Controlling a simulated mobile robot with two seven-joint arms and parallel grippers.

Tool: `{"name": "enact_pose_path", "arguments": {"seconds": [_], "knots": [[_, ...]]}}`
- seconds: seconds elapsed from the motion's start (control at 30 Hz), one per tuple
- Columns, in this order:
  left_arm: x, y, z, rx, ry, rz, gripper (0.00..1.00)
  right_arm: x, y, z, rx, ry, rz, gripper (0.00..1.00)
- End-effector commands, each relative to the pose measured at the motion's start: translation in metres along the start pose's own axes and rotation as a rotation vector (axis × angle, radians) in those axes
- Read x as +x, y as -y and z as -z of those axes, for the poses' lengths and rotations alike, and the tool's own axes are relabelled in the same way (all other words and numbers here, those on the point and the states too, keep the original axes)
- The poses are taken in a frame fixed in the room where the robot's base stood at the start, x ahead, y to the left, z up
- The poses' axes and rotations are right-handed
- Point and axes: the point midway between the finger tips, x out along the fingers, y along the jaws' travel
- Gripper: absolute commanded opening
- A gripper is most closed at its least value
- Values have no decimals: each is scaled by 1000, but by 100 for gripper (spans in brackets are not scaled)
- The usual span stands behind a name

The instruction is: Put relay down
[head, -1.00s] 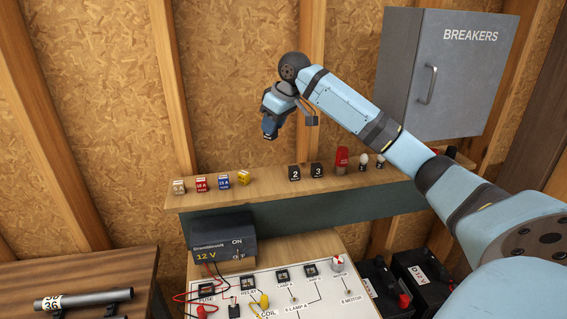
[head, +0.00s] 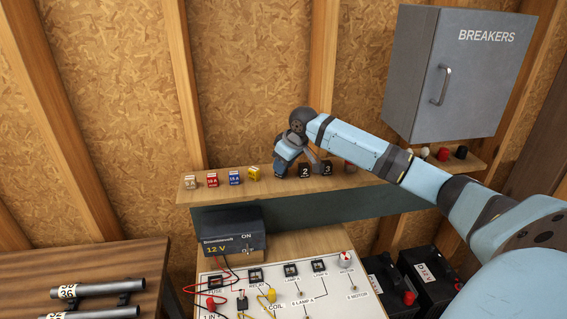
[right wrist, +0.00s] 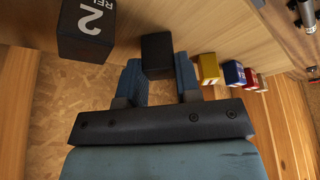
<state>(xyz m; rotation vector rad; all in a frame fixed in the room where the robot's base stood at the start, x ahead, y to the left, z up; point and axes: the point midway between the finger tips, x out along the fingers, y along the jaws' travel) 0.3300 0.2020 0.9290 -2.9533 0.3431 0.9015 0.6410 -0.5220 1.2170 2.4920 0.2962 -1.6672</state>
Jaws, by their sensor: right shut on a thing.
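My right gripper (head: 281,170) is low over the wooden shelf (head: 340,181). In the right wrist view its two blue fingers (right wrist: 160,80) are shut on a plain black relay block (right wrist: 157,52). The block is at the shelf surface, but I cannot tell whether it rests on it. It sits between the black relay marked 2 (head: 305,171) and the yellow fuse (head: 254,173). Relay 2 also shows in the right wrist view (right wrist: 85,32), apart from the held block. The relay marked 3 (head: 327,168) stands right of relay 2. My left gripper is not in view.
Blue (head: 234,177), red (head: 212,180) and white (head: 191,182) fuses stand left of the yellow one. My right arm partly hides bulbs on the shelf. Below are a 12 V supply (head: 233,232) and a wired test board (head: 330,288). A breaker cabinet (head: 455,75) hangs above.

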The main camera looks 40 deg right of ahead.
Motion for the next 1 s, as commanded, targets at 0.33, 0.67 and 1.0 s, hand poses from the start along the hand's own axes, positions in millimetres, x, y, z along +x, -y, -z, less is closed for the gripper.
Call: {"name": "enact_pose_path", "arguments": {"seconds": [0.33,0.67,1.0], "knots": [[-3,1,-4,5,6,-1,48,2,0,-1,0,0,1,57],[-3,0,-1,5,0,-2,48,-2,0,0,-1,-1,0,57],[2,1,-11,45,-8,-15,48,-65,0,0,-2,-4,-2,57]]}}
